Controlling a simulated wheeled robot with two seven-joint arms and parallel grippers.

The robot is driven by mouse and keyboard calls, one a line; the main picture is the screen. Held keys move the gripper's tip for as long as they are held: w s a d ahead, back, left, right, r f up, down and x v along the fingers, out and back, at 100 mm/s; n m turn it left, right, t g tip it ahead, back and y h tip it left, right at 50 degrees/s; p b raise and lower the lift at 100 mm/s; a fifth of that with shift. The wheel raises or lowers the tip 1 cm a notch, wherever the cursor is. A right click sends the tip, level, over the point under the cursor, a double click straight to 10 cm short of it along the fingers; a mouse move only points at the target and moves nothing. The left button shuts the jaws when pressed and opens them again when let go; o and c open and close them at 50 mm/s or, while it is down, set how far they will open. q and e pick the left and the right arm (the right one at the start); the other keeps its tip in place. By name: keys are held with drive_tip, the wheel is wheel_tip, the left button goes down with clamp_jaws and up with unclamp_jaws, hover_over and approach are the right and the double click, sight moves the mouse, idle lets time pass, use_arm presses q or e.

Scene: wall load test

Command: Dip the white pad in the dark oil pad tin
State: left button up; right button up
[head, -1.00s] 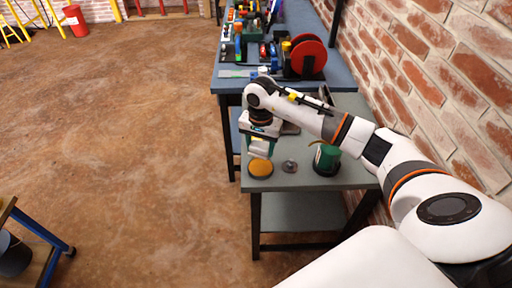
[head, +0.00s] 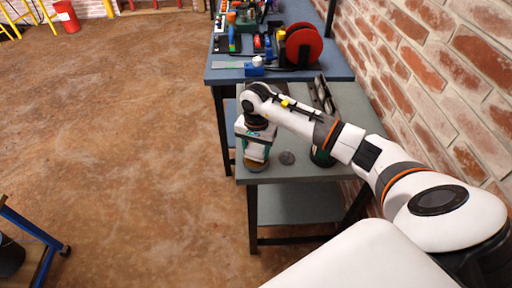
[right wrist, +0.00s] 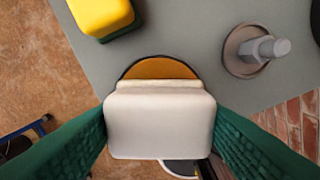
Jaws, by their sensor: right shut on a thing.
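My right gripper (head: 256,153) is shut on the white pad, a pale block. The pad fills the middle of the right wrist view (right wrist: 160,125), between the two green fingers. A round, dark-rimmed tin with an amber top (right wrist: 160,68) lies right at the pad's far edge, and the pad hides most of it. In the head view the tin (head: 255,168) shows under the gripper near the table's left front corner. I cannot tell whether the pad touches the amber surface. My left gripper is not in view.
A grey metal disc with a bolt-like stem (right wrist: 255,50) stands to the right of the tin. A yellow and green block (right wrist: 103,15) lies at upper left. A green container (head: 321,157) is partly behind my arm. A cluttered blue bench (head: 235,75) stands beyond the grey table (head: 300,178).

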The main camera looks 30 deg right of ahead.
sight(256, 148)
drive_tip(key=shift+f+b, duration=0.5)
drive_tip(key=shift+f, duration=0.05)
idle(0.8)
drive_tip(key=shift+f, duration=0.1)
idle(1.5)
drive_tip(key=shift+r+p, duration=0.3)
drive_tip(key=shift+r, duration=0.65)
drive_tip(key=shift+r+p, duration=1.35)
drive_tip(key=shift+r, duration=1.35)
